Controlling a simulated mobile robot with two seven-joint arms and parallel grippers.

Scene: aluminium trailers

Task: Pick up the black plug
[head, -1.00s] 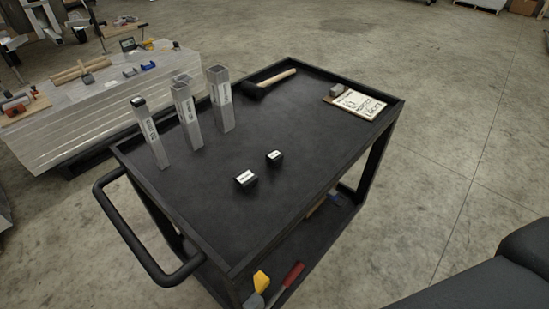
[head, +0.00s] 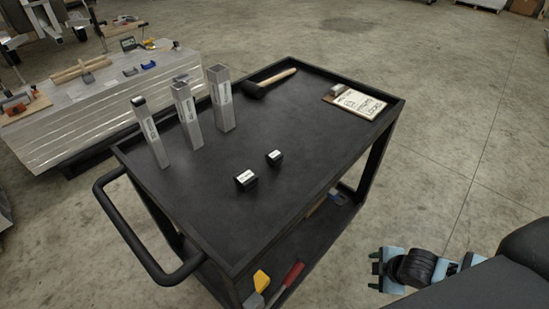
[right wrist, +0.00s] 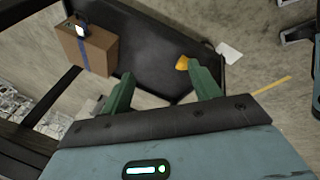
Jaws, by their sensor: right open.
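Two small black plugs with white labels sit apart on the cart's black top. The nearer black plug (head: 246,181) is slightly larger in view, and the other black plug (head: 275,157) is behind it to the right. A third black cap (head: 138,102) sits on top of the leftmost metal tube. My right gripper (head: 375,270) is at the lower right, off the cart's side and well away from the plugs. In the right wrist view its green fingers (right wrist: 161,80) are apart with nothing between them. No plug shows in that view. My left gripper is out of view.
Three upright square tubes (head: 187,117) stand on the cart's left part. A mallet (head: 270,82) and a clipboard (head: 355,103) lie toward the back. The cart top (head: 205,200) has a raised rim. The right wrist view shows a cardboard box (right wrist: 88,50) and a yellow item (right wrist: 182,63).

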